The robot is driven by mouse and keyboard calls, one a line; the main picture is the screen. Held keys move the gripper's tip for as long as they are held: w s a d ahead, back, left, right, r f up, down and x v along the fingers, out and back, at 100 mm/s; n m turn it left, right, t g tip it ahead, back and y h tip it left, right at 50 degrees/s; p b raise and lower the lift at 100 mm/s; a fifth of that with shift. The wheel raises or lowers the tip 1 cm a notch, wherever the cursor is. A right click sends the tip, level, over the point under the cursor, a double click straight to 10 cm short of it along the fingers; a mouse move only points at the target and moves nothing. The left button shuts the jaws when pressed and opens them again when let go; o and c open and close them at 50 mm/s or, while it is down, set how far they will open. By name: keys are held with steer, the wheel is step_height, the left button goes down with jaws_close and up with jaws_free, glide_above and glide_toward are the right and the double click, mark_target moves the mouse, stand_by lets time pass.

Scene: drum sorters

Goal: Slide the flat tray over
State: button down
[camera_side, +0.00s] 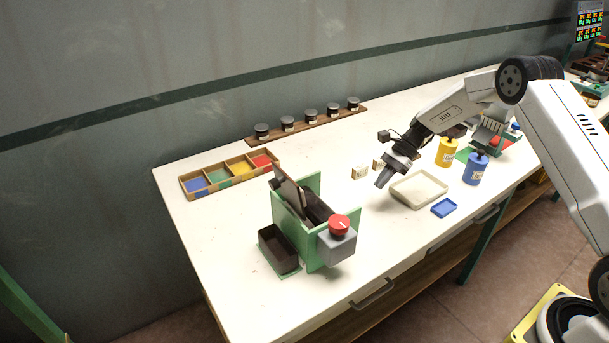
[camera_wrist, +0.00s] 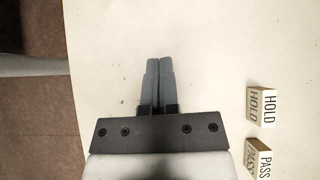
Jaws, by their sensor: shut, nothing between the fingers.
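A shallow cream tray (camera_side: 401,199) with a raised rim lies flat on the white table in the side view. A small blue tray (camera_side: 444,207) lies just in front of it, near the table's front edge. My gripper (camera_side: 381,183) is at the left of the cream tray, pointing down toward the table. Its fingers are together and empty, as the wrist view also shows (camera_wrist: 159,62). Neither tray shows in the wrist view. I cannot tell whether the fingertips touch the table.
HOLD (camera_wrist: 253,103) and PASS (camera_wrist: 258,158) blocks stand near my gripper. Yellow (camera_side: 446,154) and blue (camera_side: 475,171) canisters stand behind and right of the cream tray. A green drum machine (camera_side: 291,223) with a red knob stands left. Table between machine and gripper is clear.

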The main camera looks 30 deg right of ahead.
steer(key=x, duration=0.8)
steer(key=shift+a+f, duration=0.2)
steer(key=shift+a, duration=2.05)
steer(key=shift+a, duration=1.45)
steer(key=shift+d, duration=0.1)
